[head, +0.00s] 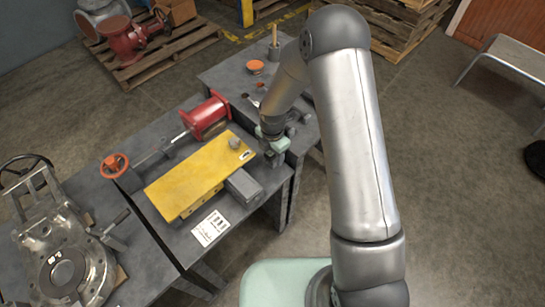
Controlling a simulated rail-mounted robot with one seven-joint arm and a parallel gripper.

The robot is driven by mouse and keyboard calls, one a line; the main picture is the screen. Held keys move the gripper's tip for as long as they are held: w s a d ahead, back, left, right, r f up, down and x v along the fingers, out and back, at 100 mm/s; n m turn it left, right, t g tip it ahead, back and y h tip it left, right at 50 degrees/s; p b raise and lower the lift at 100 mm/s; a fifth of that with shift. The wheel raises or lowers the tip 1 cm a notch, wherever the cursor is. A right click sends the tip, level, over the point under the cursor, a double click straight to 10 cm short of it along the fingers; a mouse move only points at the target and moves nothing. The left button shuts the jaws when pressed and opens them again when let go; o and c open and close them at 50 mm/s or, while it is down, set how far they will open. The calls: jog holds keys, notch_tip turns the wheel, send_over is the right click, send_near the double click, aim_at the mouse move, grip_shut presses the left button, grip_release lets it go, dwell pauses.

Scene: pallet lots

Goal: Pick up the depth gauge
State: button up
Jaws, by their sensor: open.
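My gripper (274,152) hangs low at the right end of the workbench (160,135), close to the corner of a yellow plate (200,177). It is small in this view and partly covered by my own wrist; by its state it is open. I cannot pick out a depth gauge with certainty. Small dark and metallic items (292,116) lie beside and behind my wrist, too small and too hidden to name.
A red cylinder with a rod (206,117) and an orange handwheel (114,166) lies behind the yellow plate. A grey box (243,186) and a printed sheet (210,228) are in front. A large valve (66,262) stands left. An orange-topped tin (256,67) stands behind.

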grip_shut()
